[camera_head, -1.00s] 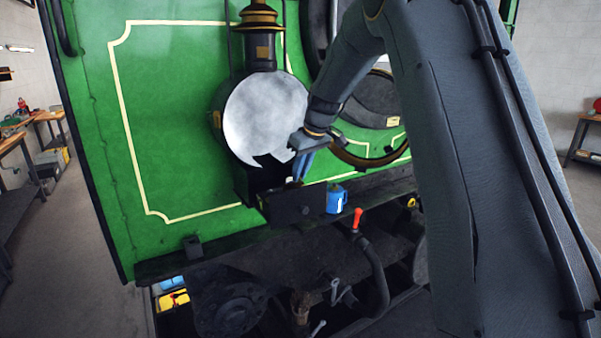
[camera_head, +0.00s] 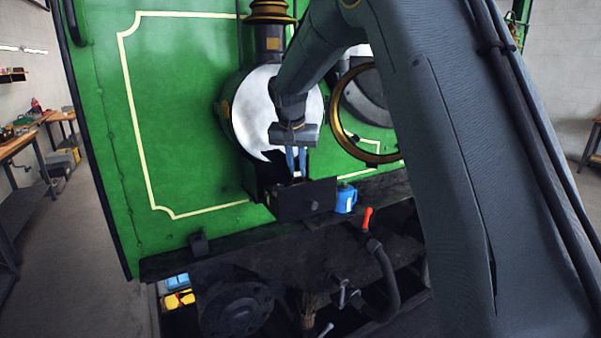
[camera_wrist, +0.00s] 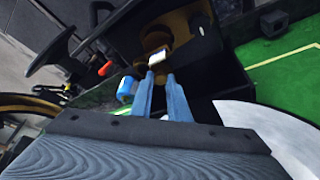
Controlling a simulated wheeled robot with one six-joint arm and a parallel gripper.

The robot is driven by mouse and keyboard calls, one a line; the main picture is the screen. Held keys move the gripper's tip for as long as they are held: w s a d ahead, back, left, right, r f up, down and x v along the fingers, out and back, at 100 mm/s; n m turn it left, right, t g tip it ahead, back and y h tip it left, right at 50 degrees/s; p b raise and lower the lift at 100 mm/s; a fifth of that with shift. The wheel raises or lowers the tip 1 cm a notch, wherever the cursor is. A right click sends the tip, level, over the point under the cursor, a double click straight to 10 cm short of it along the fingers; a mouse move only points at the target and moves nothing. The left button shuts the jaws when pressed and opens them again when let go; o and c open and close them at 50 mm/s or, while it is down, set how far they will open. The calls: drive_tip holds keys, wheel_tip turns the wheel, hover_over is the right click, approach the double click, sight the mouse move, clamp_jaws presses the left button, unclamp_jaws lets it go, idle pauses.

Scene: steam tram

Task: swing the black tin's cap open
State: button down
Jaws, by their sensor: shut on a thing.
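In the wrist view, a dark box (camera_wrist: 203,40) holds a brass-brown ring (camera_wrist: 157,37). My gripper (camera_head: 297,170) points down at the tin's top, just behind its front wall. In the wrist view my gripper's two blue fingers (camera_wrist: 160,74) are close together at a small pale piece (camera_wrist: 158,58) beside the ring, and are shut on it. I cannot tell whether this piece belongs to the cap. The cap's hinge is hidden.
A blue can (camera_head: 346,199) stands close right of the tin. A red-tipped lever (camera_head: 367,218) rises below it. A large pale disc (camera_head: 262,112) is behind my gripper, on the green wall (camera_head: 180,120). A brass-rimmed ring (camera_head: 338,125) is to the right.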

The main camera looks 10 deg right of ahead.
drive_tip(key=m+b, duration=0.1)
drive_tip(key=m, duration=0.1)
drive_tip(key=w+a+m+g+h+b, duration=0.1)
drive_tip(key=m+b, duration=0.1)
drive_tip(key=shift+w+f+m+h, duration=0.1)
drive_tip(key=shift+w+m+h, duration=0.05)
drive_tip(key=shift+m+h, duration=0.15)
drive_tip(key=shift+w+a+m+g+h+b, duration=0.15)
drive_tip(key=shift+w+m+g+b, duration=0.2)
drive_tip(key=shift+m, duration=0.6)
drive_tip(key=shift+w+a+m+g+h+b, duration=0.15)
drive_tip(key=shift+w+m+g+b, duration=0.15)
drive_tip(key=shift+m, duration=0.65)
drive_tip(key=shift+s, duration=0.1)
drive_tip(key=c, duration=1.7)
unclamp_jaws()
drive_tip(key=shift+d, duration=0.1)
